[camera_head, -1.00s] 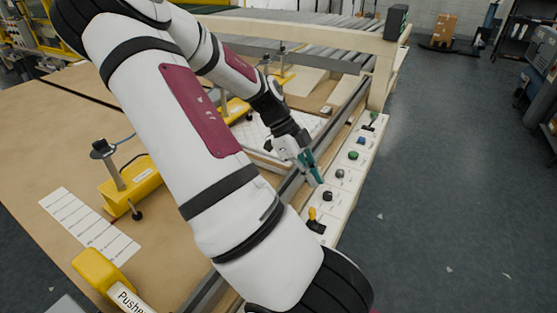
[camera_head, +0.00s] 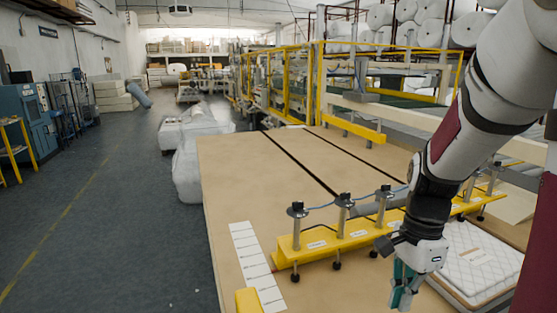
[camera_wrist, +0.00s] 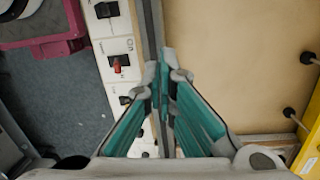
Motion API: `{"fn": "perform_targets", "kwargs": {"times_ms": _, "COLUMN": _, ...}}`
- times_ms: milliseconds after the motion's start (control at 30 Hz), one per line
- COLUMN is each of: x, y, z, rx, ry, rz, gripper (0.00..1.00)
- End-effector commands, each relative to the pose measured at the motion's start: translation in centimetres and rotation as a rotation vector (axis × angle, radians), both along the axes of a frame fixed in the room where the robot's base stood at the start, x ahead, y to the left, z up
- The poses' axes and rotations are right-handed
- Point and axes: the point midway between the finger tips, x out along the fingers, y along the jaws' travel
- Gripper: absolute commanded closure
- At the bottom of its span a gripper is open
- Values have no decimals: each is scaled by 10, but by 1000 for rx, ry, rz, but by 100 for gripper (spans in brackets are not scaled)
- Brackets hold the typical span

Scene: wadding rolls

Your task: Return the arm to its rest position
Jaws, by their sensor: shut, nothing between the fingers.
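My gripper (camera_head: 402,294) is at the lower right of the head view, fingers pointing down beside the yellow bar (camera_head: 345,240). In the wrist view its teal fingers (camera_wrist: 164,62) come together at the tips, shut and empty. They are over a metal rail (camera_wrist: 152,30) between a white control panel (camera_wrist: 112,45) and a tan board. My arm (camera_head: 455,155) reaches down from the upper right of the head view. My gripper's height above the surface is hard to tell.
The tan table (camera_head: 235,175) is mostly bare on its left. A quilted white pad (camera_head: 475,262) lies right of my gripper. The yellow bar carries several upright posts. Wrapped rolls (camera_head: 190,165) stand beyond the table's left side. Grey floor (camera_head: 110,230) is open at left.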

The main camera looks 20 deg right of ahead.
Motion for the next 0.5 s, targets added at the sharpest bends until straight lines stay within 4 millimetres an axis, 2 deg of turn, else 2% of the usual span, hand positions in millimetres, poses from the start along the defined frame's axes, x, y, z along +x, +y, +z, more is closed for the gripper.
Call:
{"fn": "perform_targets", "kwargs": {"times_ms": 100, "x": 5, "y": 34, "z": 28, "rx": 13, "ry": -124, "rz": 286, "gripper": 100}}
{"fn": "perform_targets", "kwargs": {"times_ms": 267, "x": 1, "y": 77, "z": 62, "rx": -21, "ry": -267, "rz": 678, "gripper": 100}}
{"fn": "perform_targets", "kwargs": {"times_ms": 500, "x": -22, "y": 129, "z": 104, "rx": -176, "ry": -423, "rz": 1245, "gripper": 100}}
